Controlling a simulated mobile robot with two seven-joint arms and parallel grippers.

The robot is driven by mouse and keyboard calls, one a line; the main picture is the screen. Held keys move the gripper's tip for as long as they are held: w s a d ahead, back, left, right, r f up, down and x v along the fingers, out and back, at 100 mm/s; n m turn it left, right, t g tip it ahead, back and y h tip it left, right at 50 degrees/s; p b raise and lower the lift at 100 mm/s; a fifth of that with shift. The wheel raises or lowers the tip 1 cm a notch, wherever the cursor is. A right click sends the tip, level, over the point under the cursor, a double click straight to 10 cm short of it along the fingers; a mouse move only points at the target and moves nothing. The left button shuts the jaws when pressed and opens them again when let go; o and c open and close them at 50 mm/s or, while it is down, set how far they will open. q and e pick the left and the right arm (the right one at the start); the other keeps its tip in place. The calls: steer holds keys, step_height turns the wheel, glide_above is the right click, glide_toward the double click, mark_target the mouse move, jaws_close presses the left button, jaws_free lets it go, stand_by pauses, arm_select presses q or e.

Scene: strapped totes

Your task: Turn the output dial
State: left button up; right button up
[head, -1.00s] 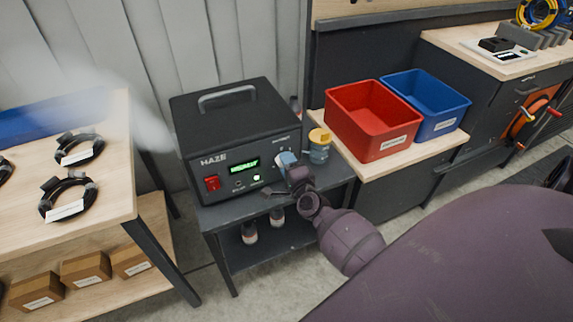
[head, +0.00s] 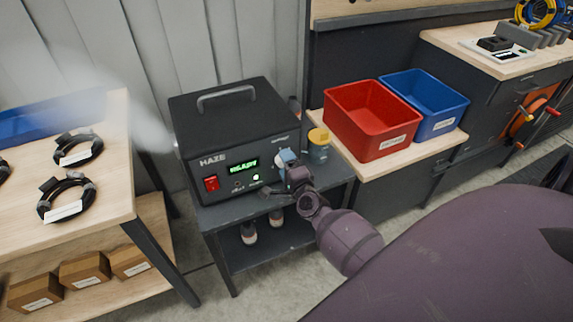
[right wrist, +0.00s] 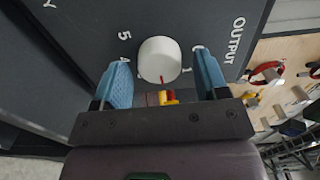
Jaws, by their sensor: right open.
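The output dial (right wrist: 159,60) is a white round knob with a red mark on the black front panel, beside the "OUTPUT" lettering. In the right wrist view the red mark points toward the bottom of the picture. My right gripper (right wrist: 163,77) is open, with one blue finger on either side of the dial and visible gaps between. In the head view my right gripper (head: 285,160) is at the right of the black HAZE machine's (head: 230,108) front and hides most of the dial. My left gripper is not in view.
The machine has a lit green display (head: 244,167) and a red switch (head: 211,183). It stands on a dark cart (head: 222,215). A yellow-lidded jar (head: 318,150) stands close to my right gripper. A red bin (head: 372,140) and a blue bin (head: 440,125) are farther right.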

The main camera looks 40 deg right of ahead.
steer(key=shift+s, duration=0.1)
steer(key=v, duration=1)
steer(key=shift+s+p, duration=0.25)
steer(key=shift+p, duration=0.15)
steer(key=shift+a, duration=0.2)
